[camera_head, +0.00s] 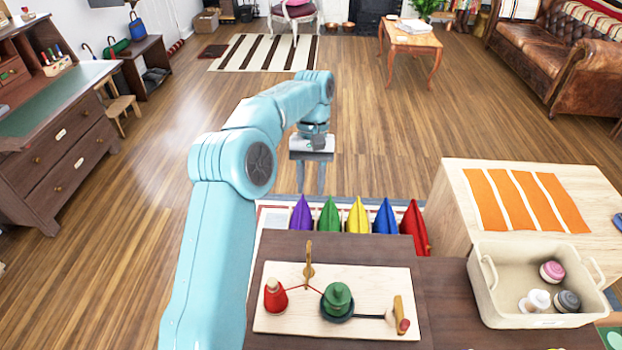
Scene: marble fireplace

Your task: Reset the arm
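My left arm (225,190) is light blue, rises from the bottom of the head view and bends forward. Its gripper (311,180) points down over the wood floor, beyond the dark table's far edge. The two grey fingers are apart with nothing between them. My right gripper is not in view.
A wooden board (378,275) on the dark table bears a red weight (275,297), a green stack (338,299) and a small brass hook. A cream bin (490,289) is at right, beside a light wood table (451,205).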

